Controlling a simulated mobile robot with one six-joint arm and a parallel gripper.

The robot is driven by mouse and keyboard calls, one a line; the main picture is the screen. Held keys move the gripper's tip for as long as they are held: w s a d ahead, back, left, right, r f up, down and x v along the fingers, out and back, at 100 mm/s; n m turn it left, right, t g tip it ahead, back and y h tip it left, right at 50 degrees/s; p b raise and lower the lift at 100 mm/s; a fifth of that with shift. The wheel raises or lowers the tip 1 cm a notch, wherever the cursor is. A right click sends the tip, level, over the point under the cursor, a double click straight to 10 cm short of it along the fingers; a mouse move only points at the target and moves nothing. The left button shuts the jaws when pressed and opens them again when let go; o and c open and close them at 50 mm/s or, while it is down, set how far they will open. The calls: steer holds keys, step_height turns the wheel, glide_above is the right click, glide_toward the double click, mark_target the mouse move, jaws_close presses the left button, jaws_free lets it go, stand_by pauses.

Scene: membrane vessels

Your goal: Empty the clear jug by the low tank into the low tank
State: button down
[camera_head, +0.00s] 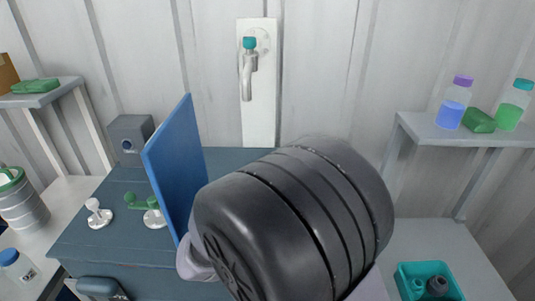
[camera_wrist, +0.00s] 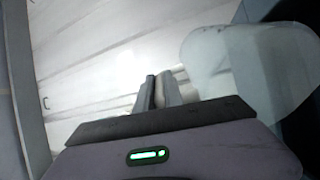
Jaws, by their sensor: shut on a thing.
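In the wrist view my gripper (camera_wrist: 162,82) has its two fingers close together. A pale, see-through body, which looks like the clear jug (camera_wrist: 240,62), is just right of the fingers, and the gripper is shut on it. The grip point itself is hard to make out. Its tilt and what liquid it holds cannot be told. In the head view my dark arm covers the middle, so gripper and jug are hidden there. I cannot pick out the low tank for certain in either view.
A blue upright panel (camera_head: 172,160) stands on a dark blue bench (camera_head: 88,222) with a grey box (camera_head: 130,137) and small valves (camera_head: 98,213). A right shelf (camera_head: 440,134) holds bottles. A teal bin (camera_head: 405,270) is low right. A metal canister (camera_head: 22,208) stands left.

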steer(key=w+d+r+g+y+p, duration=0.1)
steer(key=w+d+g+y+p, duration=0.5)
steer(key=p, duration=0.9)
steer(key=w+f+g+y+p, duration=0.3)
steer(key=g+p, duration=0.8)
steer(key=p, duration=1.5)
step_height(320, 180, down, 2)
steer(key=shift+w+f+y+p, duration=0.15)
steer(key=shift+y+p, duration=0.25)
steer(key=shift+y, duration=0.5)
